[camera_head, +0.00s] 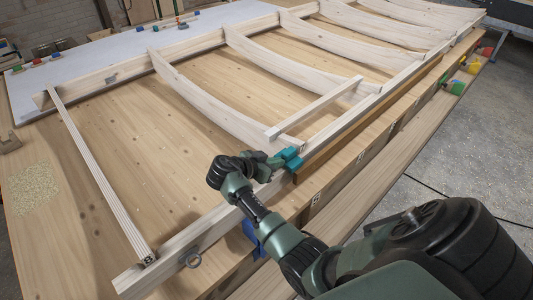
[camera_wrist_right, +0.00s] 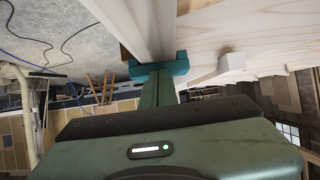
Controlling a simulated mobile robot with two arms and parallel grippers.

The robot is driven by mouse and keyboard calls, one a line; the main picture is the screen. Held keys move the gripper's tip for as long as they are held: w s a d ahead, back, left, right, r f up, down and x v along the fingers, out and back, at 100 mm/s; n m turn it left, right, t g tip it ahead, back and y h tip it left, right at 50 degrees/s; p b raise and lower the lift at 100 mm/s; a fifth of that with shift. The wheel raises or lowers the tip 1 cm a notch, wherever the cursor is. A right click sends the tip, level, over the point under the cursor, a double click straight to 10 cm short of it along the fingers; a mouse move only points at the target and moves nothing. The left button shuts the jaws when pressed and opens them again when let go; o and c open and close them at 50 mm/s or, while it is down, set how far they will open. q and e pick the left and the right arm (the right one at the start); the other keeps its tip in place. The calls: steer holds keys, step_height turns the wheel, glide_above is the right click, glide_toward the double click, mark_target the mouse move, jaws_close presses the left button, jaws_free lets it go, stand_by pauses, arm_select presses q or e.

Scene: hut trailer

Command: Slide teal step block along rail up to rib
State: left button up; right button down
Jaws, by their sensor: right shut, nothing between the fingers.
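The teal step block (camera_head: 289,158) sits on the near long rail (camera_head: 335,122), close to where the nearest curved rib (camera_head: 215,106) meets that rail. In the right wrist view the teal block (camera_wrist_right: 179,67) straddles the rail, with pale wood right behind it; I cannot tell whether it touches the rib. My right gripper (camera_head: 274,162) is shut and empty, its fingertips at the block's left side. In the wrist view the shut fingers (camera_wrist_right: 158,86) reach up to the block and seem to touch it. My left gripper is not in view.
A striped strip (camera_head: 100,175) spans the frame's left end. Coloured blocks (camera_head: 456,87) sit farther along the edge.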

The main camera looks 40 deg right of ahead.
steer(key=shift+w+d, duration=0.1)
steer(key=shift+d, duration=0.9)
steer(key=shift+a, duration=1.05)
steer(key=shift+a+r+p, duration=0.2)
steer(key=shift+r+p, duration=0.05)
steer(key=shift+r, duration=0.2)
steer(key=shift+a+r+p, duration=0.2)
steer(key=shift+r, duration=0.25)
steer(key=shift+s+a+r+p, duration=0.15)
steer(key=shift+a+r+p, duration=0.4)
steer(key=shift+r, duration=0.25)
steer(key=shift+s+a+r+p, duration=0.1)
steer(key=shift+a+r+p, duration=0.45)
steer(key=shift+r, duration=0.25)
